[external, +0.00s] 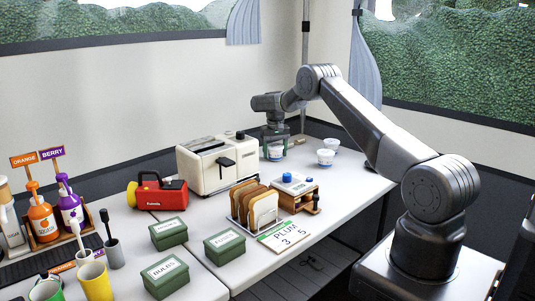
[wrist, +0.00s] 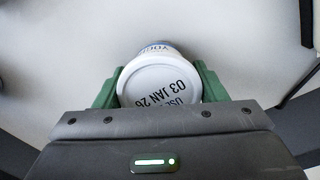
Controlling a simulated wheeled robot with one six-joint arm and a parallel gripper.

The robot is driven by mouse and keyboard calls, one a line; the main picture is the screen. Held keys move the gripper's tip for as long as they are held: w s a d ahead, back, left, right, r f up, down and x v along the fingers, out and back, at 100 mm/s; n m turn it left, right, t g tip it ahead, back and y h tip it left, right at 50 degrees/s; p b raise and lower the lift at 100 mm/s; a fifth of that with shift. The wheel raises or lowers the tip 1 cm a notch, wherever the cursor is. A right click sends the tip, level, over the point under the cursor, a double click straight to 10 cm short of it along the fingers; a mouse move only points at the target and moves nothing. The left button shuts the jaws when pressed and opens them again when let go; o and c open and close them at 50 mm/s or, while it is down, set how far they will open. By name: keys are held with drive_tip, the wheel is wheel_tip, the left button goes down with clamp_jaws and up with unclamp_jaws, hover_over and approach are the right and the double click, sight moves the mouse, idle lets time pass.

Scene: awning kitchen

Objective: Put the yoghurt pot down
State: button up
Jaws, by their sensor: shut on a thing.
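The yoghurt pot (external: 275,153) is a small white tub with a blue label, low over the far right part of the white table (external: 350,178). My gripper (external: 275,144) points down from above and is shut on it. I cannot tell whether the pot's base touches the table.
Two similar white pots (external: 325,157) (external: 332,144) stand just right of the held one. A cream toaster (external: 218,163) stands to the left. The table right of the pots is clear.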

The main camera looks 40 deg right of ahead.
sight(275, 145)
drive_tip(key=shift+f, duration=0.15)
drive_tip(key=o, duration=1.1)
drive_tip(key=shift+c, duration=0.2)
wheel_tip(275, 145, up, 12)
drive_tip(key=shift+r+b, duration=0.15)
drive_tip(key=shift+b, duration=0.3)
